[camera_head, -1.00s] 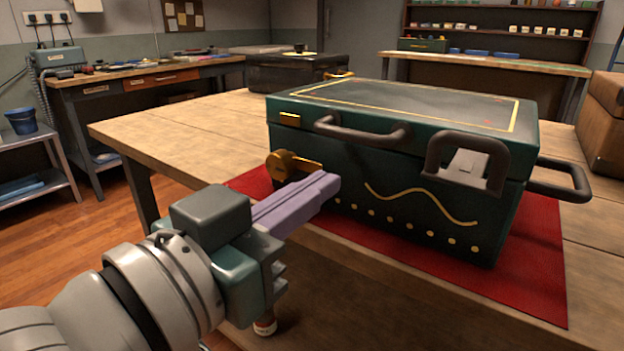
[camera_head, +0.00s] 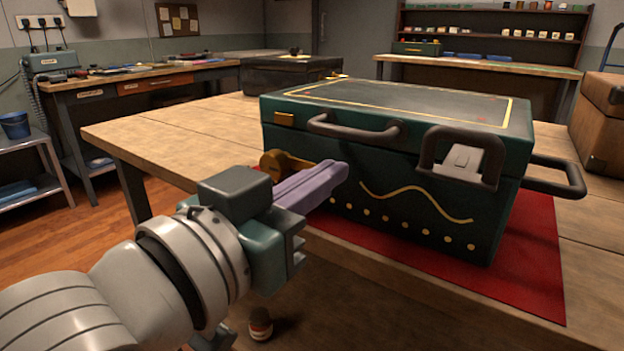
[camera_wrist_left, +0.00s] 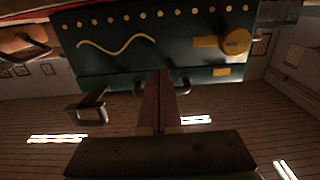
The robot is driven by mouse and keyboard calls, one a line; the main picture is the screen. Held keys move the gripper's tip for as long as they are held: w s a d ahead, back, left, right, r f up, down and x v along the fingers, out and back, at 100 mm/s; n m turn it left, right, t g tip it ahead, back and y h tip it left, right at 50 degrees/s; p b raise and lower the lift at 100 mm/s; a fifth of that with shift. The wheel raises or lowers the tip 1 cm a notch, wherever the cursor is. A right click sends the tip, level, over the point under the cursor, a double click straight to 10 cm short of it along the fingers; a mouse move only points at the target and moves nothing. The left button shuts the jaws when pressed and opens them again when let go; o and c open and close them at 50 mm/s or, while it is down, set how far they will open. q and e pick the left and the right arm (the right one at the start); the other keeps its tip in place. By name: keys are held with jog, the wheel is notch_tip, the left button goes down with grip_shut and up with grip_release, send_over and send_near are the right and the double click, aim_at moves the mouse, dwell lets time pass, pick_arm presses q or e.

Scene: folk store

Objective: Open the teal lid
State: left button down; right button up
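The teal lid (camera_head: 478,132) tops a dark teal chest (camera_head: 460,197) and looks closed, with a dark handle (camera_head: 355,134) on its front edge. A second dark handle with a light plate (camera_head: 464,160) is on the front at right. A round gold latch (camera_head: 270,166) on the front left is partly hidden by my gripper. My left gripper (camera_head: 343,172) has purple fingers held together, empty, by the front face below the lid handle. In the wrist view the chest appears upside down; the fingers (camera_wrist_left: 161,73) overlap the lid handle. Contact is unclear. My right gripper is not in view.
The chest stands on a red mat (camera_head: 535,270) on a wooden table (camera_head: 135,138). A black case (camera_head: 290,72) is at the table's far end. A brown case (camera_head: 602,120) stands at right. A small jar (camera_head: 260,323) is low below my arm. Table left of the chest is clear.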

aim_at(358, 155)
pick_arm(q)
jog(key=shift+b+x, duration=0.9)
jog(key=shift+x, duration=1.2)
jog(key=shift+s+a+p, duration=0.25)
jog(key=shift+s+p, duration=0.05)
jog(key=shift+p, duration=0.2)
jog(key=shift+r+p, duration=1.35)
